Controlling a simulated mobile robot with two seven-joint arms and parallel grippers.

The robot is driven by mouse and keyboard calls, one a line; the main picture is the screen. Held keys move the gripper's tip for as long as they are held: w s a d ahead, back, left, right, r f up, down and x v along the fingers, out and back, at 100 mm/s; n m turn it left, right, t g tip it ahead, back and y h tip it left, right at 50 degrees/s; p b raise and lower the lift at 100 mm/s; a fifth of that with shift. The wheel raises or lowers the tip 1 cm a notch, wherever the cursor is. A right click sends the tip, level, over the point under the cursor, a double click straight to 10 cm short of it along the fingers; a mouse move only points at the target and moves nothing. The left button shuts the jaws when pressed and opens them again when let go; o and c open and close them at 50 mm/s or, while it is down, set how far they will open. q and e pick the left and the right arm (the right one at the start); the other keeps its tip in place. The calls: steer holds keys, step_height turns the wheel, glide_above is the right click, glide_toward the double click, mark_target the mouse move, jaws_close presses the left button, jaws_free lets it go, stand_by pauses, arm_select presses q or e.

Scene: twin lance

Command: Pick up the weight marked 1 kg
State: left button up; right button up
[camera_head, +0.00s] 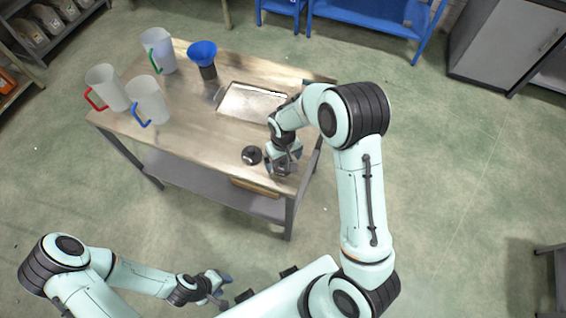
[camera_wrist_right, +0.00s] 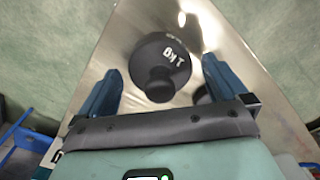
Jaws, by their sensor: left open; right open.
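The black weight marked 1 kg (camera_wrist_right: 172,48) stands on the metal table top in the right wrist view, its round knob towards me. My right gripper (camera_wrist_right: 161,72) is open, with one blue finger on each side of the weight and visible gaps between. In the head view my right gripper (camera_head: 284,164) is low over the table's near right corner and mostly hides what is under it. A second dark weight (camera_head: 251,155) stands just left of it; its marking cannot be read. My left gripper (camera_head: 218,287) is open and empty, away from the table.
The table (camera_head: 190,120) also holds a shallow metal tray (camera_head: 250,103), a blue funnel-topped thing (camera_head: 203,53), and white jugs with green (camera_head: 158,50), red (camera_head: 107,87) and blue (camera_head: 150,99) handles at the left. The table's near edge is close to my right gripper.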

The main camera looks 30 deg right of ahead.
steer(key=shift+f, duration=0.25)
jaws_close()
steer(key=shift+r, duration=0.15)
steer(key=shift+w+r, duration=0.1)
